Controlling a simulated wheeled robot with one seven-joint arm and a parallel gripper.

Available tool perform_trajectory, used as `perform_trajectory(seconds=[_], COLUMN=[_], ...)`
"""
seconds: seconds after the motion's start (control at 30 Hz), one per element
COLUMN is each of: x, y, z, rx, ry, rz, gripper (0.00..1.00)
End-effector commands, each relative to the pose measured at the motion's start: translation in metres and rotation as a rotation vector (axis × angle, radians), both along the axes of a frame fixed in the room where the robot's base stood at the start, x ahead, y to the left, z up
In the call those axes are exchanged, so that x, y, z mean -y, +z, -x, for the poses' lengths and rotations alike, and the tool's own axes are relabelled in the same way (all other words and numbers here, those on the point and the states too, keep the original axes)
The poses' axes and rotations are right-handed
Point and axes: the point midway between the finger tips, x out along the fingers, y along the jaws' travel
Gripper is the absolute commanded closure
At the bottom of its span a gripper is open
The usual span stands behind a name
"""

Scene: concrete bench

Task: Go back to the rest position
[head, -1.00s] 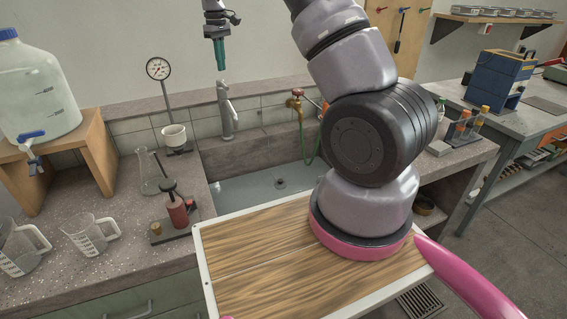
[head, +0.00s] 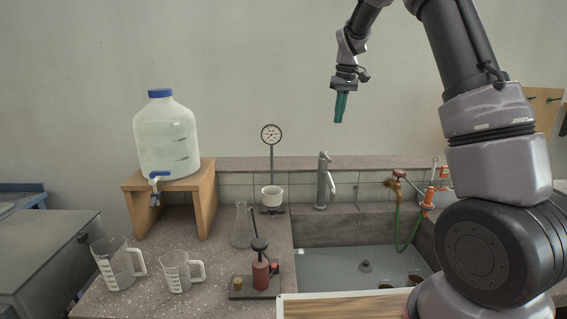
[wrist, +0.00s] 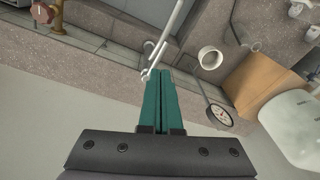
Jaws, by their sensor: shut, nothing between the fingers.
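My gripper (head: 340,107) has green fingers pointing down and hangs high in front of the wall, above the tap and sink, with nothing below it close by in the head view. In the wrist view, the fingers of my gripper (wrist: 160,82) lie side by side, shut and empty. The tap (wrist: 158,48) shows beyond the fingertips there. My arm rises at the right of the head view and reaches over to the left.
The sink (head: 345,268) lies under the tap (head: 323,182). A water jug (head: 166,138) stands on a wooden stand (head: 207,195). A dial gauge (head: 271,135), white cup (head: 271,196), flask (head: 241,228), red device (head: 261,275) and two beakers (head: 118,264) (head: 177,271) crowd the bench.

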Motion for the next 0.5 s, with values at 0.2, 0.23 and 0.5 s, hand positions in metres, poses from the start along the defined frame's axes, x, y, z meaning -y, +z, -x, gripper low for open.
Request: perform_trajectory(seconds=[0.2, 0.23, 0.5], x=[0.022, 0.023, 0.034], y=[0.075, 0.082, 0.126], z=[0.080, 0.092, 0.203], rx=[0.097, 0.109, 0.224], ry=[-0.186, -0.210, -0.411], rz=[-0.112, -0.125, -0.232], gripper=[1.00, 1.00, 1.00])
